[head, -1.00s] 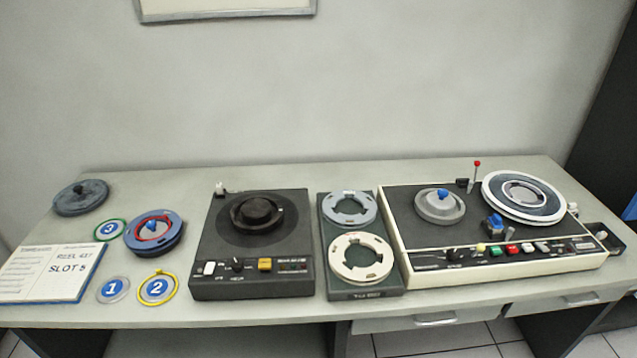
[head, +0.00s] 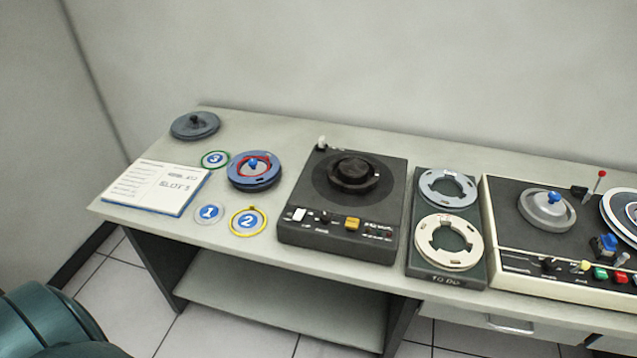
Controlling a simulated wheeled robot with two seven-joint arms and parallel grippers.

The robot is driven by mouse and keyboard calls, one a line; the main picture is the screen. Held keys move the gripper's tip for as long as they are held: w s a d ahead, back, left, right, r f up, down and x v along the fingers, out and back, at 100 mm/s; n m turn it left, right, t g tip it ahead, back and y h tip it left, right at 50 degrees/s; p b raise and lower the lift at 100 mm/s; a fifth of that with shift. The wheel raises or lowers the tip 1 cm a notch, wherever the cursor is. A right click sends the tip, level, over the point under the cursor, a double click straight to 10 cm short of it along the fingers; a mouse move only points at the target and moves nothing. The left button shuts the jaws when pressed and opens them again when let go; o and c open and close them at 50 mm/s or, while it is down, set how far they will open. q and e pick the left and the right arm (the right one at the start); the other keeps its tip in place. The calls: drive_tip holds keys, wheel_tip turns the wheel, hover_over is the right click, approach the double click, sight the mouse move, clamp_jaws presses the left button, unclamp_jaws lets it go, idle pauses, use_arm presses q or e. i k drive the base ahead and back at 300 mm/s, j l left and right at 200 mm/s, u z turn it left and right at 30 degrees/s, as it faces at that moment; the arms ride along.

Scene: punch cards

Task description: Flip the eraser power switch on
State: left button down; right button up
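The eraser (head: 318,221) looks to be the dark box in the middle of the table, with a round black hub (head: 354,172) on top. Its sloped front panel carries a white rocker switch (head: 299,214), a small dark knob (head: 322,217) and an amber button (head: 352,224). I cannot tell the switch's position at this size. Neither gripper shows in the head view.
Left of the eraser lie a blue reel (head: 243,180), numbered rings, an open booklet (head: 143,203) and a grey reel (head: 195,126). Right of it stand a reel tray (head: 467,270) and a tape deck (head: 522,235). A teal rounded shape (head: 48,318) fills the lower left corner.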

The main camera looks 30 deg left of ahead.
sight(299, 215)
drive_tip(key=u, duration=0.4)
drive_tip(key=l+u, duration=0.15)
drive_tip(key=u, duration=0.6)
drive_tip(key=k+u, duration=0.1)
drive_tip(key=u, duration=0.3)
